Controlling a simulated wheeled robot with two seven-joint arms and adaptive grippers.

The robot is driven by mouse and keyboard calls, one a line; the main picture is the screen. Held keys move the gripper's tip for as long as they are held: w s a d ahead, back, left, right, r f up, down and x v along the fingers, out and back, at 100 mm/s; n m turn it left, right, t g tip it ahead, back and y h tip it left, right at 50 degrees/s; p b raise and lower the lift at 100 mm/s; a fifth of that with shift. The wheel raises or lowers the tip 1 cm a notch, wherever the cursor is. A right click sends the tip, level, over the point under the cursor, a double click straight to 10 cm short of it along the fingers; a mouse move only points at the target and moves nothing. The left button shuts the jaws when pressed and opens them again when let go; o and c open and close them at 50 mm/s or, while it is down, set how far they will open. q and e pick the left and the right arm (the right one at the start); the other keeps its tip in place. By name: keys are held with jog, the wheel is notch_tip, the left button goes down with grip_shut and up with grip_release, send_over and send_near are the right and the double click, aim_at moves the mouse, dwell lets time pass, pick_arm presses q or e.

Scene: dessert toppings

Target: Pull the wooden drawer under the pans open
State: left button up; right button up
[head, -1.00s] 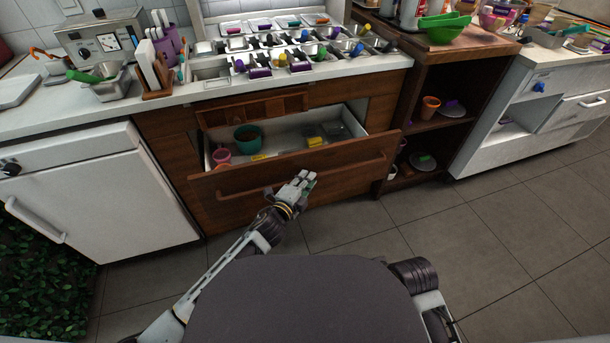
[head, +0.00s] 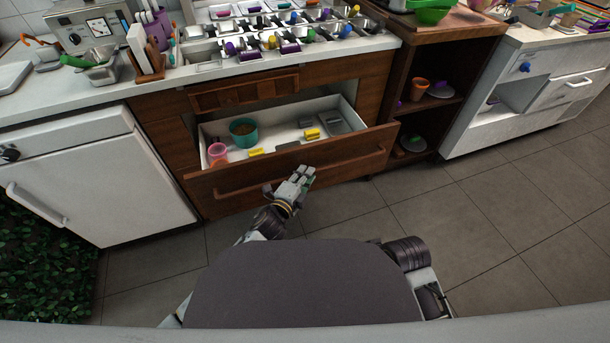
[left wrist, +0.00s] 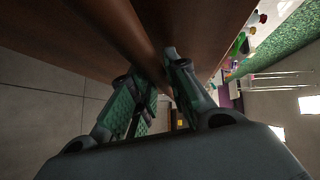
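The wooden drawer (head: 240,188) under the pans stands well out from the brown cabinet, and its white inside shows. Its long wooden handle (head: 245,187) runs across the front. My left gripper (head: 303,173) is at the handle, right of the middle of the drawer front. In the left wrist view, the handle bar (left wrist: 120,30) passes between the green-padded fingers of the gripper (left wrist: 155,78), which look closed around it. The exact contact is partly hidden. My right gripper is not in view.
A teal pot (head: 243,133), a pink cup (head: 217,153) and yellow items lie in the drawer. Pans (head: 290,47) fill the counter above. An open wooden shelf (head: 432,108) stands to the right, a white cabinet (head: 90,185) to the left. Tiled floor (head: 480,225) is clear at front right.

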pick_arm(q)
jog(key=o, duration=0.3)
